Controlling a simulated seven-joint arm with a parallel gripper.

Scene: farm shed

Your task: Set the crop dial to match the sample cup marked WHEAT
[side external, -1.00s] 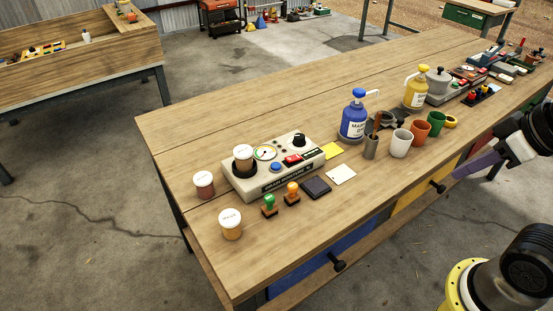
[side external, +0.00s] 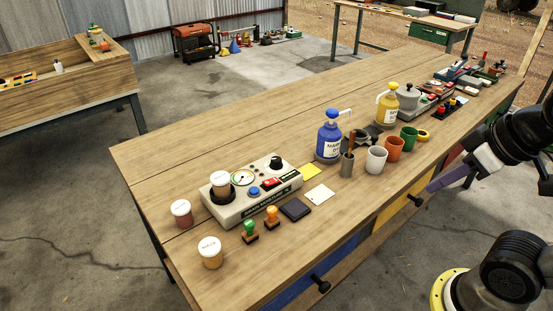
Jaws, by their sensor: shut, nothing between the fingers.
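The grain moisture meter (side external: 232,206) is a pale box on the near left part of the bench. Its black dial knob (side external: 276,164) stands at the far right corner of its top; its pointer is too small to read. A white-lidded sample cup (side external: 220,181) sits in the meter's dark well. A red-brown cup (side external: 181,213) stands left of the meter and an amber cup (side external: 210,253) in front of it, both white-lidded. The lid lettering is too small to read surely. My gripper (side external: 432,187), purple-fingered, is shut and empty at the right, far from the meter.
A green stamp (side external: 250,232), an orange stamp (side external: 272,218) and a dark pad (side external: 295,209) lie before the meter. A blue jug (side external: 329,142), a white cup (side external: 376,160) and other cups stand between the meter and my gripper. The bench's left far part is clear.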

